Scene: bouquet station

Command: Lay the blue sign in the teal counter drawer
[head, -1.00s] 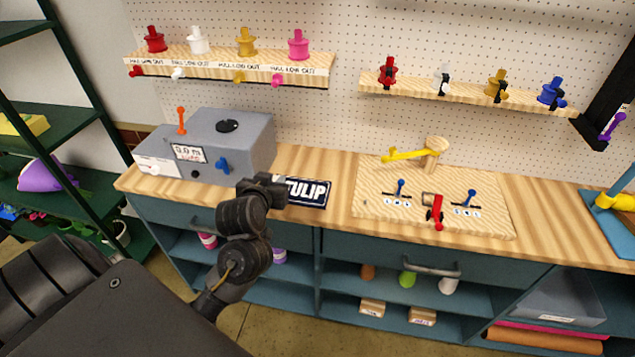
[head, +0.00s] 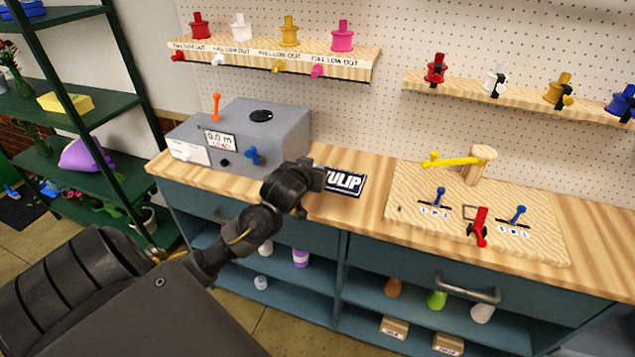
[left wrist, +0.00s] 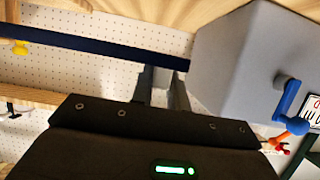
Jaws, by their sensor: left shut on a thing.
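The blue sign (head: 345,184) is a dark flat plate with white lettering reading TULIP. It is at the counter top, between the grey machine and the wooden lever board. My left gripper (head: 318,178) is at its left end, shut on it and hiding that end. In the left wrist view the sign (left wrist: 80,45) shows edge-on as a dark blue strip running to the fingers (left wrist: 165,85). I cannot tell whether it touches the counter. The teal counter has a left drawer (head: 313,236), partly behind my arm, and a right drawer (head: 400,264) with a grey handle; both look closed.
The grey machine (head: 285,135) with coloured knobs stands left of the sign. The lever board (head: 440,225) with a yellow arm lies to the right. Open shelves below hold bottles and small boxes. A green rack (head: 120,110) stands at the far left.

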